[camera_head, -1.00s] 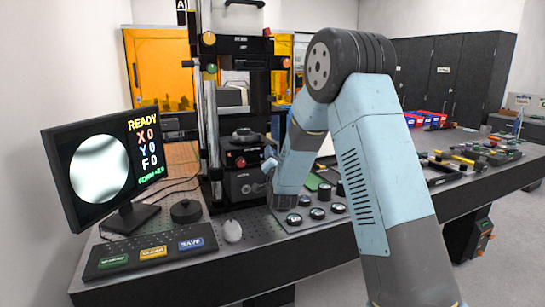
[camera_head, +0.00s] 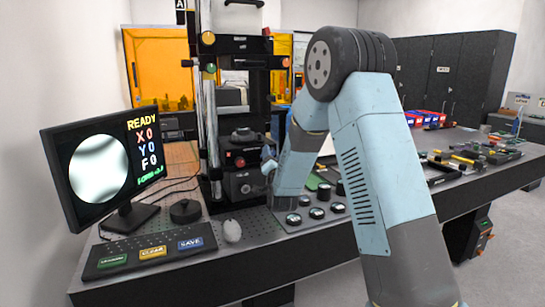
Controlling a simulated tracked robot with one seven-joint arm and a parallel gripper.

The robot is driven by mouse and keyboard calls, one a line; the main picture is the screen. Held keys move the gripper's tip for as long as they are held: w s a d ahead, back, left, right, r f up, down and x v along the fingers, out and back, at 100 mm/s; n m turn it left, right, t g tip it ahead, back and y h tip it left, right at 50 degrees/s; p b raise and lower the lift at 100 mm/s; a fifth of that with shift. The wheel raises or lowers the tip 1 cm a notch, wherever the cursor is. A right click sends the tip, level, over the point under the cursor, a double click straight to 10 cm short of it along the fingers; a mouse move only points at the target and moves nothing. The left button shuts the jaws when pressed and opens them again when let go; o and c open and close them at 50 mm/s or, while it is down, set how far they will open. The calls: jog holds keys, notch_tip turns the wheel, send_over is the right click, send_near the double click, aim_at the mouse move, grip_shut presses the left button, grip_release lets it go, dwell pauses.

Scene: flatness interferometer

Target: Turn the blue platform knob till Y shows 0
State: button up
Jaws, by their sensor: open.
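The monitor (camera_head: 100,172) at the left reads READY, X 0, Y 0 and F 0, beside a round grey fringe picture. A small line below is too small to read surely. The interferometer (camera_head: 240,160) stands behind the bench front, with a red knob (camera_head: 240,162) on its platform. My gripper (camera_head: 267,167) is small in the view, just right of the platform and in front of its right side. Its jaws are open, but the fingertips are hard to make out. I cannot make out the blue platform knob; the gripper and forearm may hide it.
Several round dark pieces (camera_head: 316,213) sit on a tray below my forearm. Tools lie at the right.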

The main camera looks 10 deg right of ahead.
jog(key=v, duration=1.3)
jog(key=shift+w, duration=0.1)
dwell(1.4)
jog(key=s+d+r+n+g, duration=0.5)
jog(key=s+r+g, duration=0.3)
jog(key=s+d+r+n+g, duration=0.1)
jog(key=s+d+g, duration=0.2)
jog(key=s, duration=1.1)
jog(key=s+d+r+n+g, duration=0.1)
jog(key=s+d+n+g, duration=0.1)
jog(key=s, duration=1.1)
jog(key=d+g, duration=0.1)
jog(key=g, duration=0.1)
jog(key=shift+s+d+r+g, duration=0.15)
jog(key=shift+s+d+g, duration=0.1)
jog(key=shift+s+g, duration=0.15)
